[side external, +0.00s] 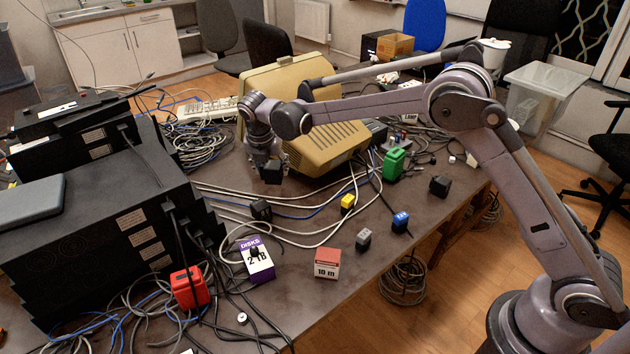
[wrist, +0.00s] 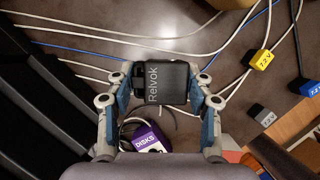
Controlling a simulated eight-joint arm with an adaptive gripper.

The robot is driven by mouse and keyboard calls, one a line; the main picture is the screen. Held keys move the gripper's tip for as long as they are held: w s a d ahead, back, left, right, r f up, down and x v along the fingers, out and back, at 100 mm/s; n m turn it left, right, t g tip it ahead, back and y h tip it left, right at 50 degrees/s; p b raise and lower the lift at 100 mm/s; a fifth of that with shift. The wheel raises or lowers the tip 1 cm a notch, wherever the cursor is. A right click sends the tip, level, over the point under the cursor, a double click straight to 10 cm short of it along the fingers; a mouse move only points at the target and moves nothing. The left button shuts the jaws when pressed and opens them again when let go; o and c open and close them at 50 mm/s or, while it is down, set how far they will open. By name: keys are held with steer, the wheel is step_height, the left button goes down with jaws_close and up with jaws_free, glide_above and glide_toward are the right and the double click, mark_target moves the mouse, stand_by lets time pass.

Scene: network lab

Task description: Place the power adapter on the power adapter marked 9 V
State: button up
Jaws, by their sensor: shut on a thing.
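My gripper (wrist: 162,92) is shut on a black power adapter (wrist: 166,84) with "Relvok" on its face; the side view shows it (side external: 272,172) held above the table. Another black adapter (side external: 261,209) lies on the table just below it in the side view; the wrist view does not show it clearly. A yellow adapter (side external: 348,203), a grey one (side external: 364,239) and a blue one (side external: 400,222) lie to the right. In the wrist view, labels on the yellow (wrist: 262,60) and blue (wrist: 303,88) ones seem to end in V. I cannot read a 9 V mark anywhere.
A disk box (side external: 258,262), a red-and-white box (side external: 326,264) and a red block (side external: 188,288) stand near the front. A green block (side external: 393,163) and a black block (side external: 440,186) are at right. A beige case (side external: 330,140) stands behind; black equipment (side external: 90,220) fills the left. Cables cross the table.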

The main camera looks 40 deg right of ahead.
steer(key=a+f, duration=0.1)
steer(key=w+a, duration=0.1)
steer(key=a+f, duration=0.1)
steer(key=a, duration=0.1)
steer(key=shift+w+f, duration=0.25)
steer(key=shift+f, duration=2.05)
steer(key=shift+f, duration=0.15)
steer(key=o, duration=1.3)
